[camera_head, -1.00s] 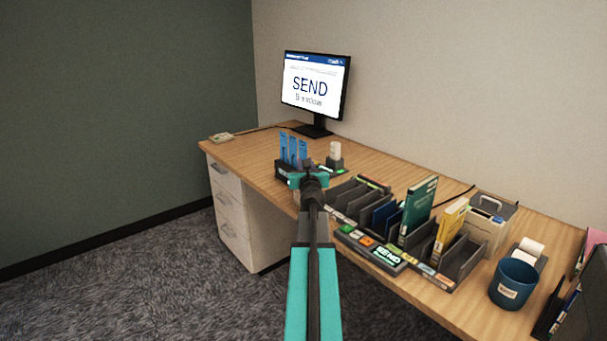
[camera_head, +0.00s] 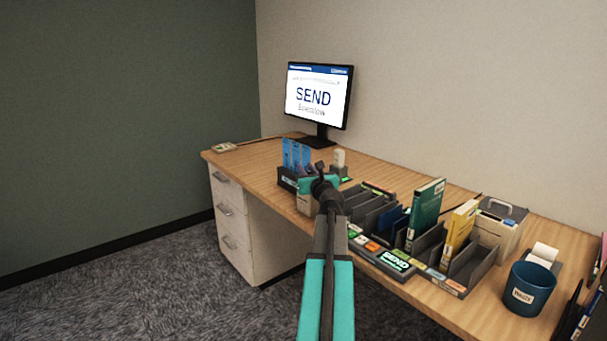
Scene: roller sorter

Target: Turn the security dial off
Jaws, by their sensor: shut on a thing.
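My gripper (camera_head: 319,184), teal and dark, is over the front of the desk, just right of a black holder with blue cards. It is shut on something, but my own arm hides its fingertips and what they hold. I cannot make out the security dial; it may be hidden behind my gripper. A small pale block (camera_head: 304,204) shows just below and left of the gripper at the desk's front edge.
The card holder (camera_head: 287,183) stands close left of my gripper. A row of dark sorter slots (camera_head: 364,215) with upright books and a lit SEND panel (camera_head: 396,261) lies to the right. A monitor (camera_head: 317,97) reads SEND. The desk's left end is mostly clear.

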